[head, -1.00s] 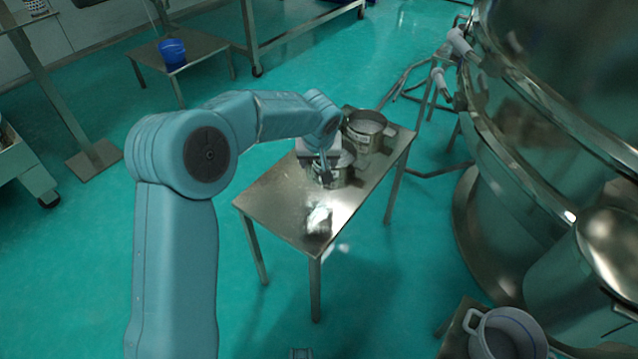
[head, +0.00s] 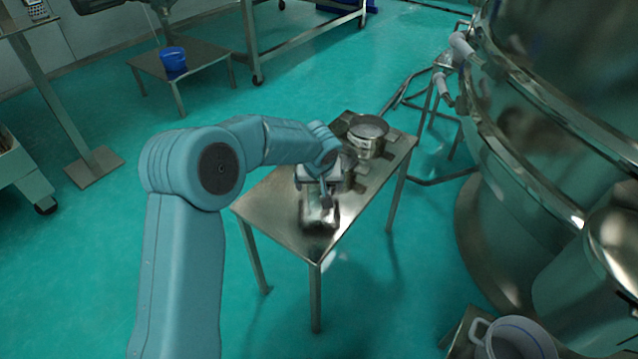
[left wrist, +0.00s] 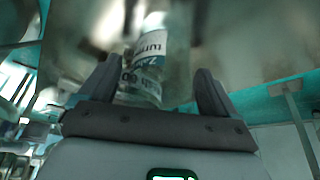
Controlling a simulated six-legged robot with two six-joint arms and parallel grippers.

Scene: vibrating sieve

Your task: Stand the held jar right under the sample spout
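My left gripper (head: 326,197) is low over the near half of a steel table. In the left wrist view, the left gripper (left wrist: 155,82) has its two dark fingers apart. A clear jar with a white printed label (left wrist: 148,65) shows between them, with a visible gap to the right finger; its lower end is hidden by the gripper. In the head view I cannot separate the jar from the bright glare. Two pale-tipped pipes (head: 462,47) stick out from the big steel sieve (head: 515,150); I cannot tell which is the sample spout. My right gripper is not in view.
The steel table (head: 275,215) carries a steel pot (head: 368,138) at its far end and another, partly hidden behind my gripper. A pale bucket (head: 508,342) stands at the lower right. A blue bucket (head: 173,59) is on a far table. Green floor between is clear.

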